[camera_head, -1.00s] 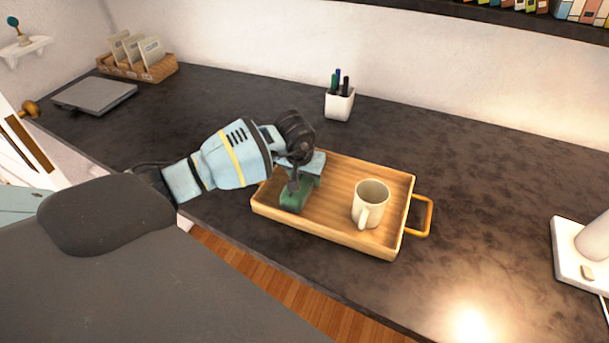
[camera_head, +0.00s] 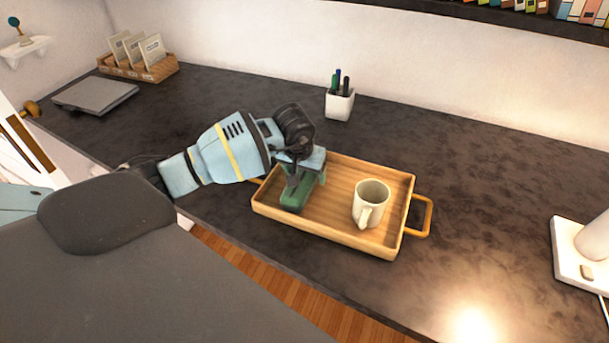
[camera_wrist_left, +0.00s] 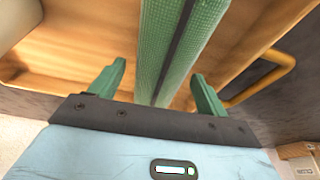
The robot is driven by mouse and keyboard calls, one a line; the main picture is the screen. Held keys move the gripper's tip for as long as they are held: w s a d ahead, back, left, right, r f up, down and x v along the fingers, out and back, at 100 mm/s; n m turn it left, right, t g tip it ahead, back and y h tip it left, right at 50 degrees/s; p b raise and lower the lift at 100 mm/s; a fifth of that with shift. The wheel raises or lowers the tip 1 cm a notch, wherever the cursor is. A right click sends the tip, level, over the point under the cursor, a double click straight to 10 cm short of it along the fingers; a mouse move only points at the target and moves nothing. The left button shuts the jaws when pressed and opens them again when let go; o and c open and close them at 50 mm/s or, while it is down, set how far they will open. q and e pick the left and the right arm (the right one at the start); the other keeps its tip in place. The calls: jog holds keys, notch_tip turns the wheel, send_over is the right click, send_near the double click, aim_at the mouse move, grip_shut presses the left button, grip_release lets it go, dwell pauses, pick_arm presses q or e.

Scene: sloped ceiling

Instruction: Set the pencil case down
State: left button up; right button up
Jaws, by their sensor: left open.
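The green pencil case (camera_head: 293,200) lies in the left part of the wooden tray (camera_head: 331,237), partly hidden under my left gripper (camera_head: 303,178). In the left wrist view the pencil case (camera_wrist_left: 180,45) is a long green textured shape with a dark strip along it. My left gripper is open, its two green fingers standing apart on either side of the case, with a gap showing at each side. The case appears to rest on the tray floor. My right gripper is in neither view.
A cream mug (camera_head: 369,205) stands in the tray's right part, near a yellow handle (camera_head: 429,216). A white pen cup (camera_head: 340,105) stands behind the tray.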

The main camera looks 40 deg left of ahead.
pick_arm(q)
jog(key=v, duration=1)
